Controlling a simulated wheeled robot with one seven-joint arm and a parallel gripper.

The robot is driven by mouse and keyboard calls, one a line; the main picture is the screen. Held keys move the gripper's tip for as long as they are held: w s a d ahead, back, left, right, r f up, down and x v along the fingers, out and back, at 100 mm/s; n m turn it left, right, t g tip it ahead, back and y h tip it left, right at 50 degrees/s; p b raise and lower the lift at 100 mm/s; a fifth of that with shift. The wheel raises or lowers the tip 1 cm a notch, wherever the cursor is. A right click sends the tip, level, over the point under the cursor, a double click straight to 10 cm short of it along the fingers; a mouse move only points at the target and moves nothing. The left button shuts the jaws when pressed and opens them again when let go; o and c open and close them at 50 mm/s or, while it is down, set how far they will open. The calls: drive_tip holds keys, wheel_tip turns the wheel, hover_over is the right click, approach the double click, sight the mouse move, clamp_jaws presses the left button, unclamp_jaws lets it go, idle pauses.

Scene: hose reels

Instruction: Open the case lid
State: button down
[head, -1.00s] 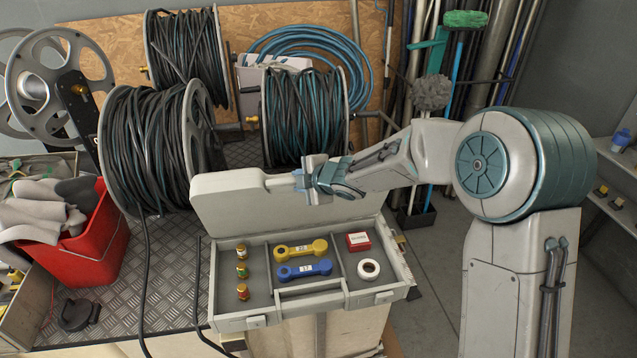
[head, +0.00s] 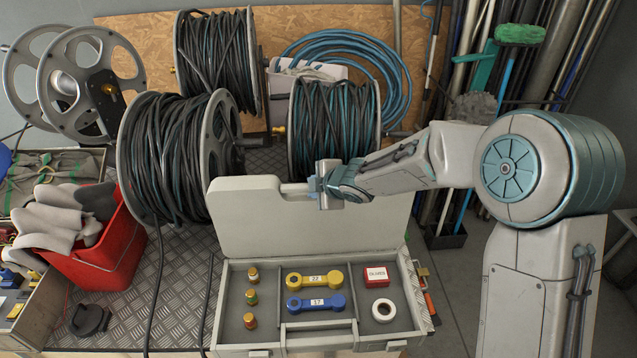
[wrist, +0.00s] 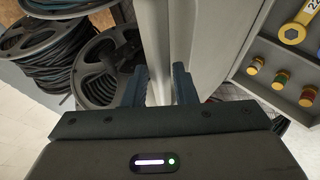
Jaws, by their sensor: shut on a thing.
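The grey case (head: 232,335) sits with its tray exposed and its lid (head: 300,222) standing up along the back edge, roughly upright. My gripper (head: 325,190) is at the lid's top edge, shut on the lid handle (head: 294,187). In the wrist view my gripper (wrist: 158,86) has a finger on each side of the pale handle bar (wrist: 158,60), with the lid panel (wrist: 205,40) beside it. The fingertip contact is partly hidden in the head view.
The tray holds a yellow wrench (head: 315,280), a blue wrench (head: 316,302), a red box (head: 376,276), a white ring (head: 383,311) and small capped bottles (head: 251,297). Hose reels (head: 335,130) stand close behind the lid. A red bucket (head: 105,255) is at left.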

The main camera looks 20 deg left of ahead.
drive_tip(key=shift+w+a+r, duration=0.1)
drive_tip(key=shift+a+r, duration=0.05)
drive_tip(key=shift+r, duration=0.05)
drive_tip(key=c, duration=1.3)
unclamp_jaws()
drive_tip(key=shift+f, duration=0.1)
drive_tip(key=p+v, duration=0.5)
drive_tip(key=v, duration=0.9)
